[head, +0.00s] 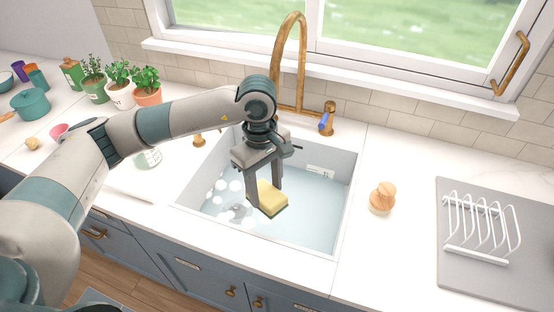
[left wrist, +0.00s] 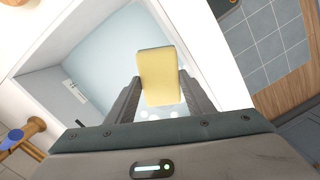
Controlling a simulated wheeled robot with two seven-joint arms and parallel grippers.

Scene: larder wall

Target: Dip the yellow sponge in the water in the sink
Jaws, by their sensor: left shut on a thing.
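The yellow sponge (head: 268,197) has a dark green underside and is between the fingers of my left gripper (head: 262,192). The left gripper is shut on it and points down over the sink. In the left wrist view the sponge (left wrist: 160,76) stands out between the two dark fingers. The white sink (head: 349,192) holds pale blue water (head: 312,222) with white suds at the left. The sponge appears over the water within the sink's outline; I cannot tell whether it touches the water. My right gripper is not in view.
A brass faucet (head: 291,60) arches behind the sink. A wooden-handled brush (head: 382,197) stands on the counter to the right, near a white rack (head: 478,228) on a grey mat (head: 525,275). Potted herbs (head: 119,84) stand at the back left. A window is behind.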

